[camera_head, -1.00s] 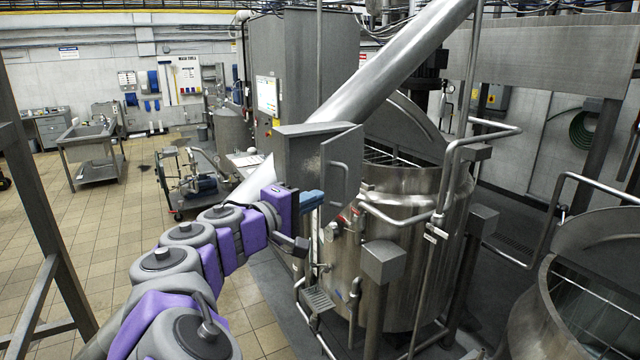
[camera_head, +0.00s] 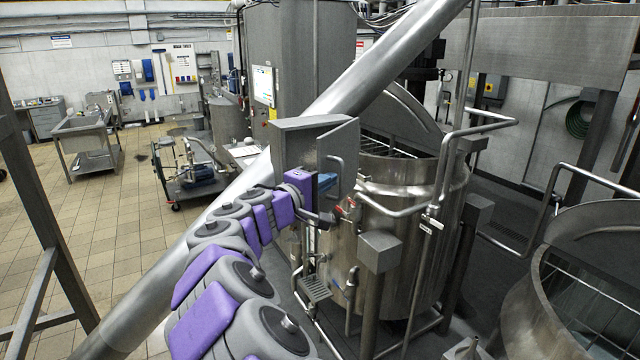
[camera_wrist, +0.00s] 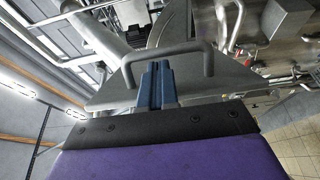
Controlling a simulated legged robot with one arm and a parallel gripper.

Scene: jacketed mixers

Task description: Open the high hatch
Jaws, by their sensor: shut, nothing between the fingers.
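The high hatch is a grey metal box (camera_head: 292,152) with a flat door panel (camera_head: 349,150) at its right side, beside the slanted pipe. The panel sits at an angle to the box; I cannot tell how far it stands open. It carries a bent-bar handle (camera_head: 338,168), which also shows in the wrist view (camera_wrist: 170,50). My gripper (camera_head: 327,180) is at the handle, partly hidden by it. In the wrist view its blue fingers (camera_wrist: 157,72) are shut and empty, with their tips just below the handle bar, between its two legs. Contact with the bar is unclear.
A large slanted pipe (camera_head: 385,68) passes close behind the hatch. A steel mixer vessel (camera_head: 405,240) and bent railings (camera_head: 440,190) stand to the right. A post with a square cap (camera_head: 380,250) is below. Tiled floor (camera_head: 100,215) is open at the left.

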